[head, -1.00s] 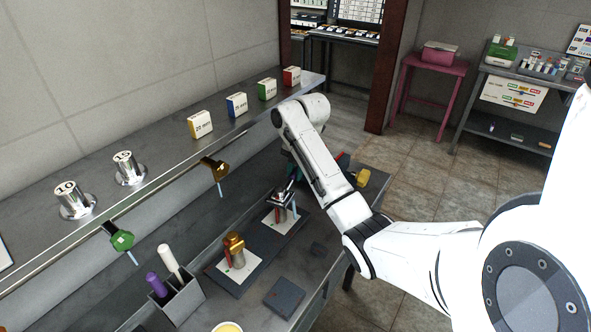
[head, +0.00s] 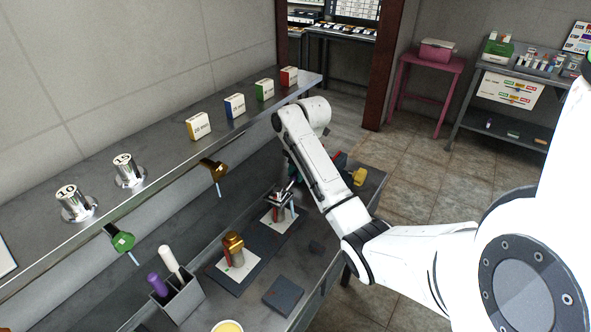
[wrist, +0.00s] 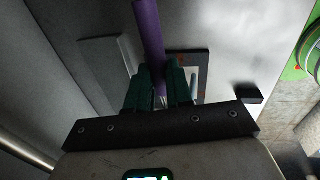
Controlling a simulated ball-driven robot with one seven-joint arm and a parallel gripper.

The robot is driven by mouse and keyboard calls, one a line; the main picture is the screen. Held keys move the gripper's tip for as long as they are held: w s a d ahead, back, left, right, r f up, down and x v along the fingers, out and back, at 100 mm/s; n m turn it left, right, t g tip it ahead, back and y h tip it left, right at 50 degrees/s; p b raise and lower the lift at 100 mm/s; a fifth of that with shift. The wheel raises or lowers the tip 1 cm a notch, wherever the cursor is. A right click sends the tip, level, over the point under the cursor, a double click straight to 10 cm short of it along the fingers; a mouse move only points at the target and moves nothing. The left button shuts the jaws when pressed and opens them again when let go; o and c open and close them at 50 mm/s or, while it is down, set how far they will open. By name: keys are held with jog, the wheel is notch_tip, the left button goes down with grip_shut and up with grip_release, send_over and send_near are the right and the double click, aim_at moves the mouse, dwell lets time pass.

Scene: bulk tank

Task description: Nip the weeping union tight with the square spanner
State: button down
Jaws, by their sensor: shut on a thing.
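My gripper (wrist: 160,92), with dark green fingers, is shut on a tool with a purple handle in the wrist view. I take this to be the square spanner (wrist: 148,35); its working end is mostly hidden by the fingers. In the head view my arm largely hides the gripper. A silver fitting (head: 281,197) stands on a white card on a dark pad, just below the gripper, with a pale blue streak beside it. A gold fitting (head: 234,247) stands on another card nearer. Whether the spanner touches the silver fitting cannot be told.
A grey holder (head: 182,303) with a purple and a white handle stands at the front left. A green valve (head: 122,240) and a brown valve (head: 214,168) hang under the shelf. A dark block (head: 284,296) and a yellow object (head: 359,176) lie on the bench.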

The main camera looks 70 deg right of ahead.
jog(key=shift+s+a+m+h+p, duration=0.15)
jog(key=shift+s+a+m+p, duration=0.15)
jog(key=shift+s+m+p, duration=0.5)
jog(key=shift+s+a+m+h+p, duration=0.2)
jog(key=shift+s+a+m+p, duration=0.25)
jog(key=shift+m, duration=0.55)
jog(key=shift+s+a+m+h+p, duration=0.2)
jog(key=shift+s+m+p, duration=0.45)
jog(key=shift+m, duration=0.25)
jog(key=shift+w+d+n, duration=0.15)
jog(key=shift+d+n, duration=0.05)
jog(key=shift+n, duration=0.1)
jog(key=w+d+v, duration=0.1)
jog(key=v, duration=0.5)
jog(key=shift+a+r, duration=0.15)
jog(key=shift+r, duration=0.45)
jog(key=shift+w, duration=0.1)
